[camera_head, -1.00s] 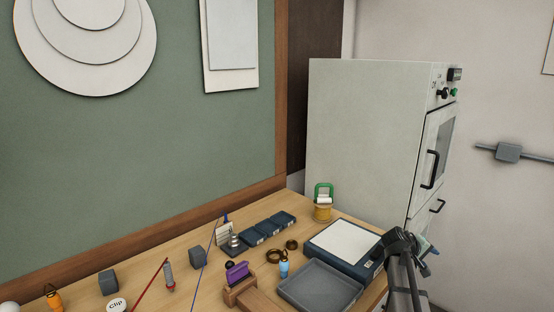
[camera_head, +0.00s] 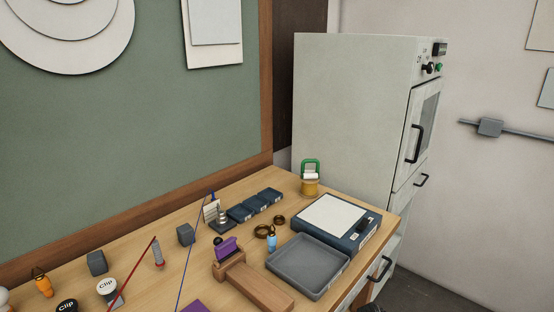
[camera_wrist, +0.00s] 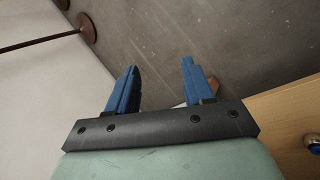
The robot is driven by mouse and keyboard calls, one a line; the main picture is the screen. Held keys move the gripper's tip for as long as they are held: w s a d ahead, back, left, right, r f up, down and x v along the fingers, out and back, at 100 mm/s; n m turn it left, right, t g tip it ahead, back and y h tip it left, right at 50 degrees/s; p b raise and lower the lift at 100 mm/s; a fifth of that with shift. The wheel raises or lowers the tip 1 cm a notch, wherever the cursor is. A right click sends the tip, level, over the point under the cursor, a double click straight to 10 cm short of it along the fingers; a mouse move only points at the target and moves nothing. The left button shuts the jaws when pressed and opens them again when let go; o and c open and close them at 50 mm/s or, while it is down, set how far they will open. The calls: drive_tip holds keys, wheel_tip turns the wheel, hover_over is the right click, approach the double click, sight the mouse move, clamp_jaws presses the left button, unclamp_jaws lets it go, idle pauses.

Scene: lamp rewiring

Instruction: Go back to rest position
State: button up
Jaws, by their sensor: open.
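My gripper (camera_wrist: 155,85) shows in the wrist view with its two blue fingers apart and nothing between them. It is over the grey floor, beside a wooden edge at the right. In the head view the gripper cannot be made out; only a dark bit of something shows at the bottom edge. The workbench (camera_head: 150,275) stands in the head view, clear of my arm.
Several small dark trays line the back. A tall grey cabinet (camera_head: 345,110) stands behind. Floor (camera_head: 420,290) shows at the right.

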drive_tip(key=s+a+f+g+y, duration=0.2)
drive_tip(key=s+a+f, duration=0.2)
drive_tip(key=s+a, duration=0.4)
drive_tip(key=s+a+f+m+g+y, duration=0.1)
drive_tip(key=s+a+f+y, duration=0.1)
drive_tip(key=s+a+f, duration=0.3)
drive_tip(key=s+a+f+g+y, duration=0.2)
drive_tip(key=s+a+f, duration=0.3)
drive_tip(key=s+a, duration=0.6)
drive_tip(key=s, duration=0.3)
drive_tip(key=shift+s+g, duration=0.15)
drive_tip(key=shift+g, duration=0.15)
drive_tip(key=shift+a, duration=0.1)
